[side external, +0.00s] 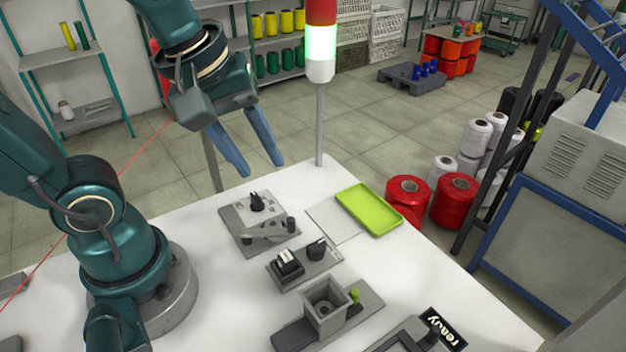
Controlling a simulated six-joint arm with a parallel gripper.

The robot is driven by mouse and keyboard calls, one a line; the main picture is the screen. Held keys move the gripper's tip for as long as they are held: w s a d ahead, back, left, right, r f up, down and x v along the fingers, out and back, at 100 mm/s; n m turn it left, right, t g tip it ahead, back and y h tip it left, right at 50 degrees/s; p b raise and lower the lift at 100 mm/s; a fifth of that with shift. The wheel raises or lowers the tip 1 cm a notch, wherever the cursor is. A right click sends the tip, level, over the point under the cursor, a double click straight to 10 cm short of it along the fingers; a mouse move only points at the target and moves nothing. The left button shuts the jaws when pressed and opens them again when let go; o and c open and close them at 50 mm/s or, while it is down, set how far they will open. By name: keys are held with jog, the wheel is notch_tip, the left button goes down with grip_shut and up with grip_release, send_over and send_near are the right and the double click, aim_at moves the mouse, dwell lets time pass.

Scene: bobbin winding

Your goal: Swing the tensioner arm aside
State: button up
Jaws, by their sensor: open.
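The tensioner (234,219) is a grey plate unit on the white table, with a black knob (257,202) at its back. I take the grey lever across its front to be the tensioner arm (266,233); it lies roughly sideways, with an upright post at its right end. My gripper (263,168) is in the air above and behind the unit. Its two blue-grey fingers are spread, point down and have nothing between them. They appear clear of the lever.
A switch panel (318,268) and a square grey holder (325,310) with a green knob stand in front. A lime tray (368,209) lies to the right. A display (443,328) reads "ready". The table's left part is mostly bare.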

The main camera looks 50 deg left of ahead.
jog(key=s+m, duration=0.1)
jog(key=m, duration=0.2)
jog(key=s+f+m+t, duration=0.1)
jog(key=m, duration=0.3)
jog(key=s+m, duration=0.1)
jog(key=m, duration=0.2)
jog(key=shift+a+f+m+t, duration=0.1)
jog(key=shift+f+m+t, duration=0.1)
jog(key=shift+m+t, duration=0.1)
jog(key=shift+m, duration=0.4)
jog(key=shift+c, duration=0.2)
jog(key=n+g, duration=0.5)
jog(key=n, duration=1.3)
send_over(291, 219)
notch_tip(291, 219, down, 3)
jog(key=shift+a+r, duration=0.1)
jog(key=shift+f+g, duration=0.3)
jog(key=shift+f, duration=3.9)
grip_shut()
